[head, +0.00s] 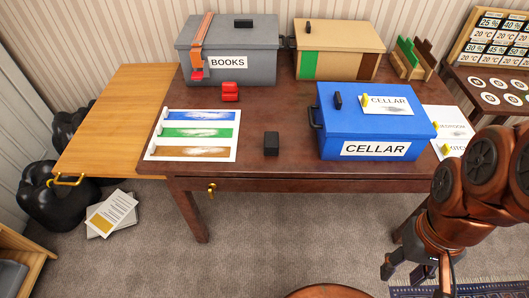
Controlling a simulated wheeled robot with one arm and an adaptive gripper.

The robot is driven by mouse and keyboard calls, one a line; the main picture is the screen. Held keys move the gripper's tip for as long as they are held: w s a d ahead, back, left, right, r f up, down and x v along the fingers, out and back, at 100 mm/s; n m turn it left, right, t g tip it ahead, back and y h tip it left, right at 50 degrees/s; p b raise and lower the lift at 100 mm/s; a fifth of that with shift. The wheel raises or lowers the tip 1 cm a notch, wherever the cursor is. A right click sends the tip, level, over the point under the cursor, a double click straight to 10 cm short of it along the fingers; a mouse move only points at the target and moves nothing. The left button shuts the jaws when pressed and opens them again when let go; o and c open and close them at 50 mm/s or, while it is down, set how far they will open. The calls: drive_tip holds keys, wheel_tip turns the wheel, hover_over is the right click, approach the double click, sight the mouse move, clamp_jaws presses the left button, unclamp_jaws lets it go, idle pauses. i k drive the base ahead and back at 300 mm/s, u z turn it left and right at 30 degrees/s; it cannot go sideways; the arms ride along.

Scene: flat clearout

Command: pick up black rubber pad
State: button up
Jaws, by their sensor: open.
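A small black block (271,143) stands on the brown table near its front edge, left of the blue box; it may be the black rubber pad. Smaller black pieces also sit on the grey box's lid, the tan box's lid and the blue box's lid, and I cannot tell their material. My gripper (414,282) is at the lower right, in front of the table and below its top, pointing down. Its fingers are apart with nothing visible between them. It is well away from the black block.
The brown table (285,112) carries a grey BOOKS box (255,75), a tan box (340,62), a blue CELLAR box (360,128), a red object (230,91) and a striped colour sheet (194,134). Black bags (45,200) lie left. Clear tabletop surrounds the block.

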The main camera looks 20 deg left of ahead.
sight(271, 138)
drive_tip(key=u, duration=0.95)
drive_tip(key=i, duration=0.2)
drive_tip(key=u, duration=0.5)
drive_tip(key=k, duration=1.1)
drive_tip(key=z, duration=0.45)
drive_tip(key=i, duration=1.25)
drive_tip(key=u, duration=0.8)
drive_tip(key=i, duration=0.4)
drive_tip(key=u, duration=0.5)
